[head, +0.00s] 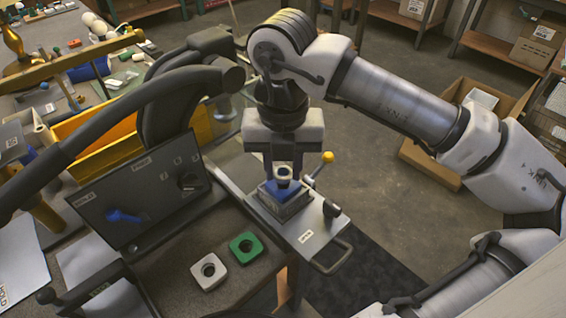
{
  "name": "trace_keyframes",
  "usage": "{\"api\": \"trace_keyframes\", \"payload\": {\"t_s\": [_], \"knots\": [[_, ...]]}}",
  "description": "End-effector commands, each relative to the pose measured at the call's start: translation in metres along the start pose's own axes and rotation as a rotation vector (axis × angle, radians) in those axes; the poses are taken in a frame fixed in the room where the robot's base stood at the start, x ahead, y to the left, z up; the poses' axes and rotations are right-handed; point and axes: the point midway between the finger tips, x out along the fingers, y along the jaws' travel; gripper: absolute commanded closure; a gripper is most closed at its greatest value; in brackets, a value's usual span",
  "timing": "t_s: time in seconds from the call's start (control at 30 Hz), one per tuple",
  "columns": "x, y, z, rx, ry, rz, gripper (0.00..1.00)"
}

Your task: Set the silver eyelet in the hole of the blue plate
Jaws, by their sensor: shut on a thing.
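The blue plate (268,193) lies in a metal block on the metal base, near the middle of the head view. My gripper (284,174) points straight down over it, with one finger on each side of the silver eyelet (284,171). The gripper is shut on the eyelet. The eyelet is small and ring-shaped and appears upright, right over the middle of the blue plate. The hole of the plate is hidden behind the eyelet and fingers. I cannot tell whether the eyelet touches the plate or is in the hole.
A lever with a yellow knob (327,157) stands just right of the gripper. A green plate (244,247) and a white plate (209,271), each with a hole, lie on the bench in front. A dark labelled board (150,190) and a yellow bin (110,145) are left.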

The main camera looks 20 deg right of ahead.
Motion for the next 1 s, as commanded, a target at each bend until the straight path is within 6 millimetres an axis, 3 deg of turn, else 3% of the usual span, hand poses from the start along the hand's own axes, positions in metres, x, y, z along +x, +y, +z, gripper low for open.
{"api": "trace_keyframes", "payload": {"t_s": [1.0], "knots": [[0.012,0.000,0.000,0.000,0.000,0.000,0.92]]}}
